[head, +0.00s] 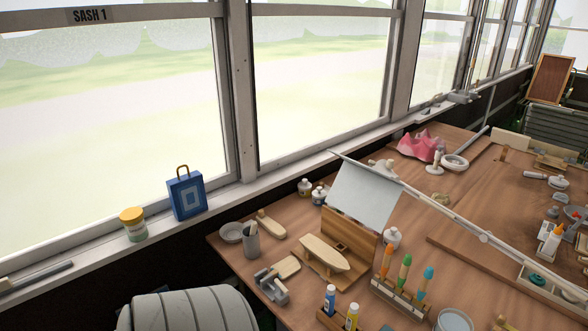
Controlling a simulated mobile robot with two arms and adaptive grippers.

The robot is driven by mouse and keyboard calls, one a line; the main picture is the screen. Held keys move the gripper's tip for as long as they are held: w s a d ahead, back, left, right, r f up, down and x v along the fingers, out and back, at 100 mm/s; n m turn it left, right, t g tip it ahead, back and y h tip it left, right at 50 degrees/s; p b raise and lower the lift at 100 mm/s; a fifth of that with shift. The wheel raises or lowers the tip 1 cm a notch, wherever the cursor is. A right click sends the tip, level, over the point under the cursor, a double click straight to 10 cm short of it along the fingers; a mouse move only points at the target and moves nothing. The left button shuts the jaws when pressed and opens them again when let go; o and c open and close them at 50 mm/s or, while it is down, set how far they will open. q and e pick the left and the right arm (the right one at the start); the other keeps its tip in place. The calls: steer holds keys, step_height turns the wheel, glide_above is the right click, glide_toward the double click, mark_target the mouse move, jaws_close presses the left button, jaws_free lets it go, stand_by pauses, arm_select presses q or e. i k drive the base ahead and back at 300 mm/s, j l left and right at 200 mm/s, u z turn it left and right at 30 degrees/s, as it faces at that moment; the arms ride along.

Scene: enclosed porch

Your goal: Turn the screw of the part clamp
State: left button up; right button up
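A grey clamp-like block (272,285) sits near the left edge of the wooden table, in the lower middle of the head view. It looks like the part clamp, though it is small in the picture and I cannot make out its screw clearly. A flat pale wooden piece (287,267) lies right beside it, and I cannot tell whether the two touch. Neither of my grippers is in view.
On the table (310,212), a grey cup (251,238), a model boat hull (325,252) and a rack of coloured-tip tools (402,296) stand around the clamp. A grey ribbed rounded object (190,310) is below left. The windowsill holds a blue bag (187,196) and a jar (133,226).

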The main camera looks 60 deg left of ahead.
mark_target(283, 289)
steer(key=u, duration=2)
steer(key=j, duration=0.1)
